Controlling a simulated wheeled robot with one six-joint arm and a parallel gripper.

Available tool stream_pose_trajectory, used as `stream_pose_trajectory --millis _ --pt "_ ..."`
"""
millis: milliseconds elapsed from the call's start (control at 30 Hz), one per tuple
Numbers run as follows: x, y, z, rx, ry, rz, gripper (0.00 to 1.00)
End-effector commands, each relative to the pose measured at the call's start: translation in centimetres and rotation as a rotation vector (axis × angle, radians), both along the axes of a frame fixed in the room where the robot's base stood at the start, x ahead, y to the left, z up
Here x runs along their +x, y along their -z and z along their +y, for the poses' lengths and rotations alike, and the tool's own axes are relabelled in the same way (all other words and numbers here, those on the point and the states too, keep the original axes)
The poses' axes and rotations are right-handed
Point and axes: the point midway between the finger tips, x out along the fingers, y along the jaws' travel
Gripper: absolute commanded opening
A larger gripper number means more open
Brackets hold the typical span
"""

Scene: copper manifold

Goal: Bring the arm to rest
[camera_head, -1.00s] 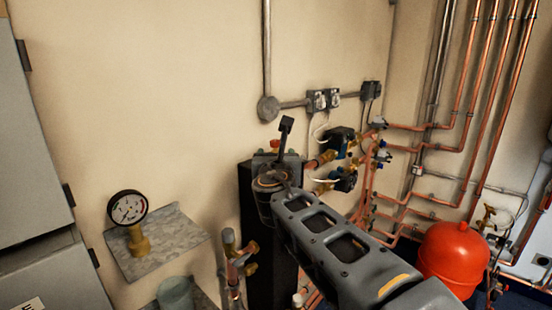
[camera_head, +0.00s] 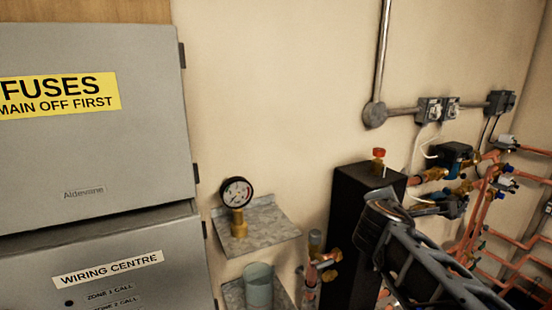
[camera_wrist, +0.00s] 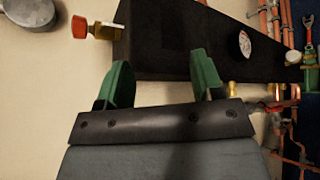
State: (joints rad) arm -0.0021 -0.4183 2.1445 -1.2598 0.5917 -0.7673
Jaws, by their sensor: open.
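My arm comes in from the lower right of the head view, its end in front of the tall black casing (camera_head: 350,215). The gripper's fingers are too small to make out there. In the wrist view my gripper (camera_wrist: 162,78) shows two green-padded fingers spread apart with nothing between them. The black casing (camera_wrist: 180,35) lies beyond the fingertips; I cannot tell the gap. A red-knobbed brass valve (camera_wrist: 98,30) sticks out of the casing at the upper left, apart from the fingers. Its red knob also shows in the head view (camera_head: 379,153).
A pressure gauge (camera_head: 237,192) stands on a metal shelf (camera_head: 265,226) left of the casing. A grey cup (camera_head: 258,285) sits below it. Grey cabinets (camera_head: 90,170) fill the left. Copper pipes and valves (camera_head: 485,205) crowd the right. The wall above the shelf is bare.

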Motion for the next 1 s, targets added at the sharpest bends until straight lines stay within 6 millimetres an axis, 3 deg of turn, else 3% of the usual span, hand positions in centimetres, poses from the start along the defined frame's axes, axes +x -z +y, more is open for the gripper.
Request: stream_pose_trajectory --millis 100,200,400,533,700,1000 --pt "-2.9 6.1 0.4 0.486 0.243 -0.039 0.61" --pt "-5.7 10.7 1.8 0.831 0.469 -0.049 0.61" --pt "-10.6 16.8 5.8 1.301 0.876 -0.018 0.61" --pt "-12.7 18.8 8.0 1.461 1.039 0.026 0.61" --pt "-14.1 19.9 9.6 1.551 1.112 0.073 0.61" --pt "-14.3 19.7 9.7 1.557 1.101 0.067 0.61"
